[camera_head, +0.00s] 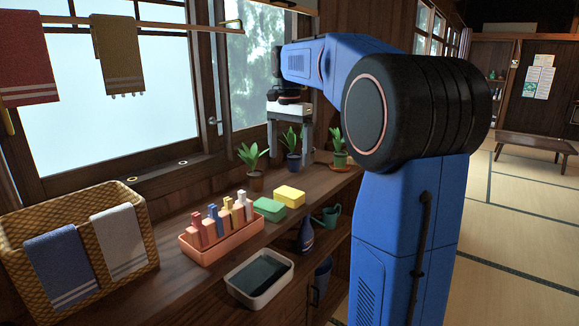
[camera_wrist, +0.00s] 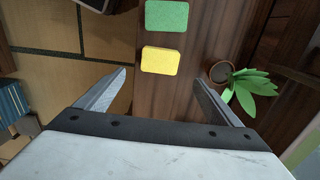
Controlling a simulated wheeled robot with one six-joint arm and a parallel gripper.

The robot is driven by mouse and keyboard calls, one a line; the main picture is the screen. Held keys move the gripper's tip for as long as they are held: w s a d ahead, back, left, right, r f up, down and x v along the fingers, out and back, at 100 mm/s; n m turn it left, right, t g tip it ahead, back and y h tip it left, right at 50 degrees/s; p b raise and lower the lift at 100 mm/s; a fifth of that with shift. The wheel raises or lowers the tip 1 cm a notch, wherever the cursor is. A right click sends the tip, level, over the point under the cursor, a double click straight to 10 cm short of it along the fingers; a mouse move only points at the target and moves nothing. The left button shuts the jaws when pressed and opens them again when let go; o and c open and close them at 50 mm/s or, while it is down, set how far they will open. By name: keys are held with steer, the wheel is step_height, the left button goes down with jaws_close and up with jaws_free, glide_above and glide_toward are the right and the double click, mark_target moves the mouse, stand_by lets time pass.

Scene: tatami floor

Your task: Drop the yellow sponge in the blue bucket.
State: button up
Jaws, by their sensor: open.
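The yellow sponge (camera_head: 289,196) lies on the wooden shelf top beside a green sponge (camera_head: 269,210). In the wrist view the yellow sponge (camera_wrist: 161,61) appears ahead of the fingers, roughly between the two fingertip directions. My gripper (camera_head: 289,150) is open and empty, above the shelf near the potted plants and apart from the sponge. Its fingers also show in the wrist view (camera_wrist: 160,77). A dark blue vessel (camera_head: 322,279) stands on a lower shelf; I cannot tell whether it is the blue bucket. No other clear bucket shows.
Potted plants (camera_head: 256,181) line the window side. A blue bottle (camera_head: 306,236) and teal watering can (camera_head: 331,222) stand below. Tatami floor lies right.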

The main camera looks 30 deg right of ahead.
steer(key=shift+r, duration=0.2)
steer(key=s+a+f+n+t, duration=0.1)
steer(key=s+a+f+n, duration=0.3)
steer(key=s+f, duration=0.3)
steer(key=s+a+f+n+t, duration=0.2)
steer(key=s+a+f+n, duration=0.3)
steer(key=s, duration=0.8)
steer(key=s+a+f+n+t, duration=0.1)
steer(key=s+a+f+n, duration=0.4)
steer(key=s+f, duration=0.4)
steer(key=shift+s+a+f+t, duration=0.15)
steer(key=shift+s+a+t, duration=0.35)
steer(key=shift+a, duration=0.4)
steer(key=shift+s, duration=0.1)
